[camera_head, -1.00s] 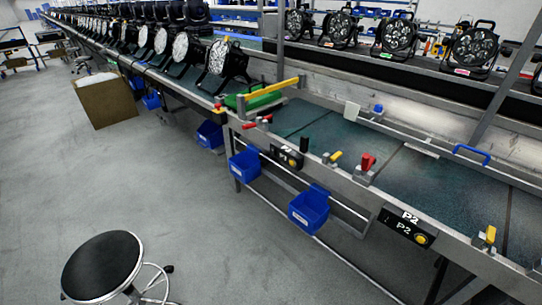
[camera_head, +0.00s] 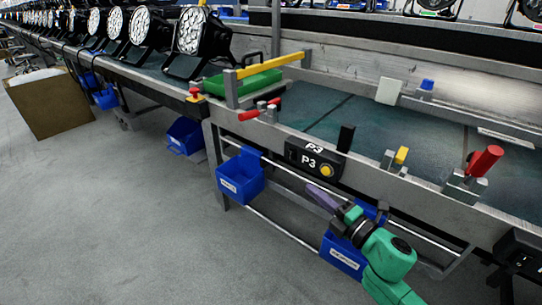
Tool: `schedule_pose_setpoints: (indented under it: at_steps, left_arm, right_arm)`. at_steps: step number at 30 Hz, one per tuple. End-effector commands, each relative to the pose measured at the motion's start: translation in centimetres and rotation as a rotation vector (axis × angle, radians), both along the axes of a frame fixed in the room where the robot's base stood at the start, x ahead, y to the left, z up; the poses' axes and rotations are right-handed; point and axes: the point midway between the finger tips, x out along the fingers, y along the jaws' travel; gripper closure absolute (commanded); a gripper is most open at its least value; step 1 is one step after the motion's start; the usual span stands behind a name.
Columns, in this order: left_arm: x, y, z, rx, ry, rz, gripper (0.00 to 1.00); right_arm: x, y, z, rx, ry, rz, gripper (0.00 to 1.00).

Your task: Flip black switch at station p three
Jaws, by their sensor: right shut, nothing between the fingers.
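The station P3 control box (camera_head: 316,162), black with a white P3 label and a yellow button, is fixed to the front rail of the conveyor. A black upright switch (camera_head: 346,138) stands on the rail just right of the P3 label. My right gripper (camera_head: 318,195), on a green and black arm from the lower right, is shut and empty. In the picture it is below the P3 box and the black switch, apart from the switch. My left gripper is out of view.
Along the rail stand a yellow switch (camera_head: 402,155), a red switch (camera_head: 485,162) and a red handle (camera_head: 262,111). Blue bins (camera_head: 240,177) hang below. A yellow bar (camera_head: 270,64) crosses the belt by a green tray (camera_head: 243,82).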

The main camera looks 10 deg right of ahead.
Motion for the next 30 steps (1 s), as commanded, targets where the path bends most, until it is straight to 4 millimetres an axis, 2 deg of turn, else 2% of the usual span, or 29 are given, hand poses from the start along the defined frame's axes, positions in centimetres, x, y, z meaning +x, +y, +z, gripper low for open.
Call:
schedule_pose_setpoints:
  at_steps: [3,14,17,29,30]
  left_arm:
    - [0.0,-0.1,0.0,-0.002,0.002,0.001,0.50]
    - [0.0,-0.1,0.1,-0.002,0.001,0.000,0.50]
    - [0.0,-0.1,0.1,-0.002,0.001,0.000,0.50]
    - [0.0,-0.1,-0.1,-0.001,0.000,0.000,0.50]
    - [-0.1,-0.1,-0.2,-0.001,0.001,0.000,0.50]
  right_arm:
    - [-0.3,0.6,0.5,-0.020,-0.026,0.020,1.00]
    - [0.2,0.8,0.7,-0.017,-0.026,0.019,1.00]
    - [1.4,1.3,0.8,-0.016,-0.028,0.019,1.00]
    - [9.1,5.1,1.0,-0.017,-0.028,0.018,1.00]
    - [9.6,4.1,1.0,-0.021,-0.026,0.015,1.00]
